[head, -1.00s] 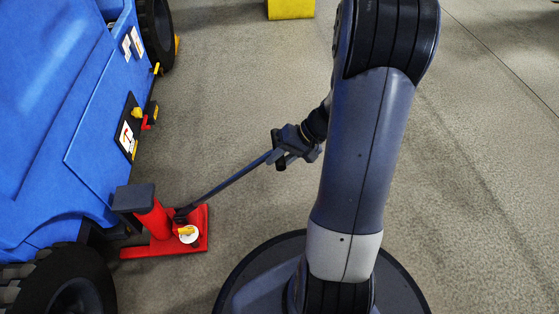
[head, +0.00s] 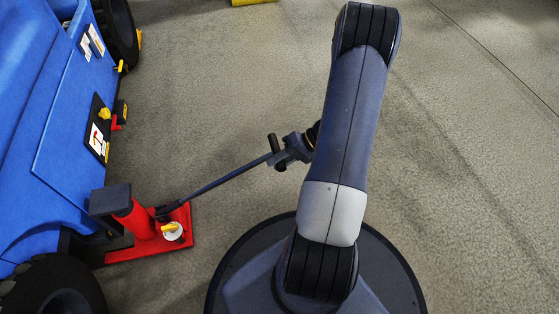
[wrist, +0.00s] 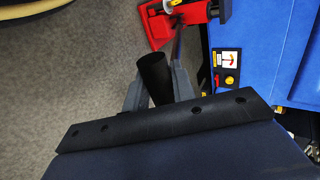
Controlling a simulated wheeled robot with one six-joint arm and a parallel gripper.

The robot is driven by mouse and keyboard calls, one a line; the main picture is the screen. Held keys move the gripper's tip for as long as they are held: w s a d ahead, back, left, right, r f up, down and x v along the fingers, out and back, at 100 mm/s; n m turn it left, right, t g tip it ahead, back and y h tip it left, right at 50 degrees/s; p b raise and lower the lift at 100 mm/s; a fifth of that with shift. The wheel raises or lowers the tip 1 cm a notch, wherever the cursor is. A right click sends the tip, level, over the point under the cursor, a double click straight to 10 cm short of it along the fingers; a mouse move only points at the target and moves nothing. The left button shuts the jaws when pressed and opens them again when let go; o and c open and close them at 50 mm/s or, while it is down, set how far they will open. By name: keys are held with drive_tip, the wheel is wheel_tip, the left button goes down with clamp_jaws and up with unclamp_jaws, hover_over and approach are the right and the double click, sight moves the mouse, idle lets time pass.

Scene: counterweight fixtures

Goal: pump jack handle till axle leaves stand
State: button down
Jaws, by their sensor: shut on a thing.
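The red jack (head: 131,221) stands at the lower left in the head view, beside the blue vehicle (head: 52,130). Its dark handle (head: 225,181) slants up to the right from the jack. My gripper (head: 281,153) is shut on the handle's outer end. In the wrist view the handle's black grip (wrist: 154,76) sits between the fingers of my gripper (wrist: 158,90). Part of the red jack (wrist: 158,28) shows beyond it. I see neither the axle nor a stand clearly; the vehicle's underside is hidden.
Black tyres (head: 52,288) stand at the vehicle's near and far ends. A panel (head: 99,130) with yellow and red knobs is on its side. A yellow object (head: 252,2) is at the top edge. The grey floor (head: 470,150) to the right is clear.

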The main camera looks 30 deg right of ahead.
drive_tip(key=w+a+r+g+h+p, duration=0.1)
drive_tip(key=w+a+r+h+p, duration=0.1)
drive_tip(key=a+r+p, duration=0.5)
drive_tip(key=w+a+r+h+p, duration=0.2)
drive_tip(key=a+r+h+p, duration=0.1)
drive_tip(key=a+r+p, duration=0.4)
wheel_tip(320, 180, up, 3)
drive_tip(key=shift+w+a+r+g+p, duration=0.15)
drive_tip(key=shift+w+g+p, duration=0.2)
drive_tip(key=shift+p, duration=0.65)
drive_tip(key=shift+s, duration=0.1)
drive_tip(key=s+d+f+y+b, duration=0.2)
drive_tip(key=d+f+b, duration=0.6)
drive_tip(key=b, duration=0.4)
drive_tip(key=shift+s+d+b, duration=0.15)
drive_tip(key=shift+s+b, duration=0.2)
